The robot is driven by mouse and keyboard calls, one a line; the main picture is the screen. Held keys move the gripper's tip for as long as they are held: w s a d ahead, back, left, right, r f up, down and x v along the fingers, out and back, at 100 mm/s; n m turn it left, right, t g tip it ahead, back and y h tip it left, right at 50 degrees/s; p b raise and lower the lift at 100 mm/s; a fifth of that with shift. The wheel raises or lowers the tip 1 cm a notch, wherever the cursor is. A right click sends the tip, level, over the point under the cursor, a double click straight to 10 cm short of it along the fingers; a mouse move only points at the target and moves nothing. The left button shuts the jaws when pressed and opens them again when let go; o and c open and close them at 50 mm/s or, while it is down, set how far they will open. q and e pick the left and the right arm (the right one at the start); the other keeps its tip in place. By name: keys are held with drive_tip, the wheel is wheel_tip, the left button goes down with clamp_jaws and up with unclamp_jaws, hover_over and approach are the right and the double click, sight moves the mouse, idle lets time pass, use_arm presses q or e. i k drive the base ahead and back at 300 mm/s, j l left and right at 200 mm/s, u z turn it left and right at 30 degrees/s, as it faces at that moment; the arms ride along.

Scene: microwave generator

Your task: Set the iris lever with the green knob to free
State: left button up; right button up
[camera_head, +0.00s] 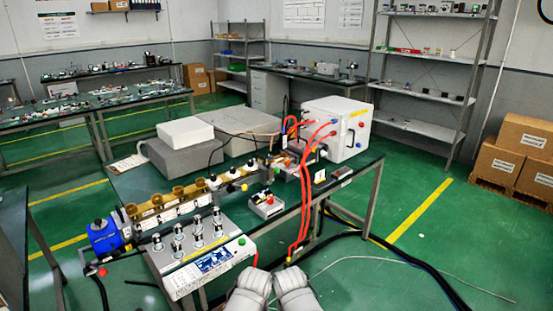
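A row of brass and dark waveguide parts (168,207) runs along the left front of the bench, from a blue unit (104,236) towards a white cabinet (339,128). Two pale rounded parts of mine show at the bottom middle, apart from the bench. I see no gripper fingers.
Red hoses (305,205) hang from the cabinet over the bench's front edge. Black cables (400,257) lie on the green floor. A small box with a red knob (267,204) sits on the bench. Cardboard boxes (515,160) stand at the right; floor is open before them.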

sight(276, 171)
drive_tip(key=i+l+u, duration=0.2)
drive_tip(key=i+l, duration=0.2)
drive_tip(key=i+l+u, duration=0.15)
drive_tip(key=i+l, duration=0.3)
drive_tip(key=i+l+u, duration=0.2)
drive_tip(key=i+l, duration=0.35)
drive_tip(key=i+l+u, duration=0.15)
drive_tip(key=i+l, duration=0.25)
drive_tip(key=l, duration=0.2)
